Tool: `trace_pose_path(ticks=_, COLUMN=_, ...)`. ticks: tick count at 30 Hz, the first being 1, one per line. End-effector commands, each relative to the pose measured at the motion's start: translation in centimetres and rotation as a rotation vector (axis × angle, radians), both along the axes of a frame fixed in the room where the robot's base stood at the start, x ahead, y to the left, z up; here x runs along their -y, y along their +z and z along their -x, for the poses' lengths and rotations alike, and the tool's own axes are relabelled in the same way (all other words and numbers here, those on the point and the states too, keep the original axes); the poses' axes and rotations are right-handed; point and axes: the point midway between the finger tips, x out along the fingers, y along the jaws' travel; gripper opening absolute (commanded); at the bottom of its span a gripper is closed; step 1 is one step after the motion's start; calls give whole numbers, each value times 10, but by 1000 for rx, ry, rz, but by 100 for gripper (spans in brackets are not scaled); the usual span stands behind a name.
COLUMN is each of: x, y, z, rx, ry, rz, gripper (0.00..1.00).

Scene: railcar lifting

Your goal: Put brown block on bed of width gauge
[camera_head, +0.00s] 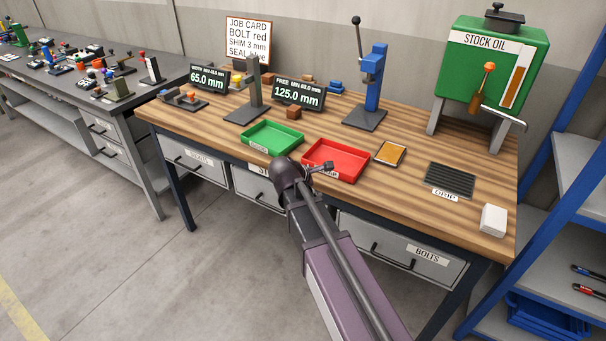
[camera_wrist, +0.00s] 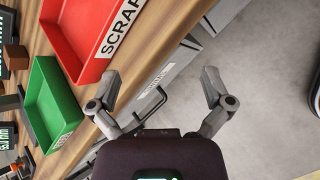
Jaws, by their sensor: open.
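A small brown block (camera_head: 293,113) lies on the wooden bench, just in front of the display reading 125.0 mm. The width gauge (camera_head: 183,100) is at the bench's left end, beside the display (camera_head: 208,78) reading 65.0 mm. My gripper (camera_head: 326,168) is by the bench's front edge at the red tray, well to the right of and in front of the block. In the wrist view my gripper (camera_wrist: 160,76) has its two fingers spread wide with nothing between them.
A green tray (camera_head: 272,138) and a red tray (camera_head: 336,160) stand at the bench front. A grey upright stand (camera_head: 256,92) is between the gauge and the block. A blue press (camera_head: 373,85) and green oil tank (camera_head: 490,75) are right. Free wood lies between block and press.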

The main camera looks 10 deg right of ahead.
Motion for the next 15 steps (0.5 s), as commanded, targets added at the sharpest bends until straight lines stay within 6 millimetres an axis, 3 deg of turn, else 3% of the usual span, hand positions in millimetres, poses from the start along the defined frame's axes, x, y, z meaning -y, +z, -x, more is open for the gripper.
trace_pose_path(ticks=8, x=34, y=-24, z=49, rx=43, ry=-347, rz=-289, gripper=100)
trace_pose_path(ticks=15, x=57, y=-46, z=110, rx=75, ry=-820, rz=-597, gripper=100)
